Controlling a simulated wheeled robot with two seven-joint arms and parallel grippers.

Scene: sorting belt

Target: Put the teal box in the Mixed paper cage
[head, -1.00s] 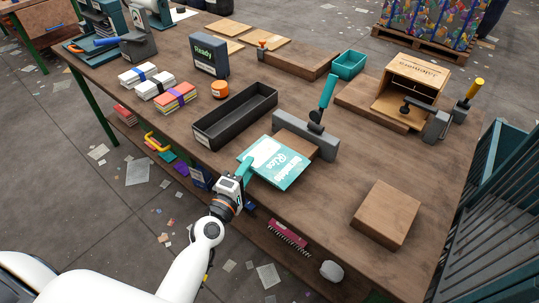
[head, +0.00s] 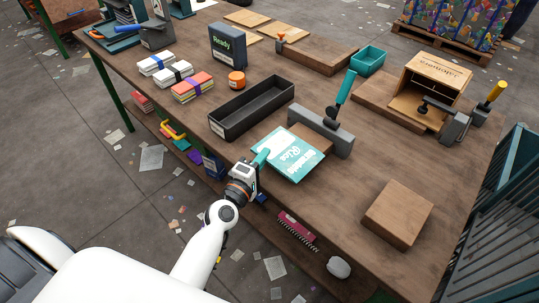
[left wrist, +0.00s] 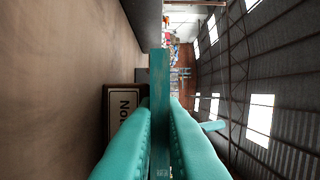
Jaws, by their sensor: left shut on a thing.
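The teal box (head: 297,163), a flat carton with a white patch and "Rice" lettering, is at the near edge of the workbench, in front of the grey clamp. My left gripper (head: 262,158) is shut on its near left edge. In the left wrist view the box shows edge-on as a teal slab (left wrist: 159,75) between the two teal fingers (left wrist: 160,140). I cannot tell whether it touches the bench. A dark teal barred cage (head: 508,215) stands at the far right, beyond the bench end; no label is readable on it. My right gripper is not in view.
A black tray (head: 230,128) lies left of the box, and a grey clamp with a teal handle (head: 325,130) stands just behind it. A brown block (head: 398,214) sits to the right. A wooden crate (head: 433,73) is farther back. Bare bench lies between box and block.

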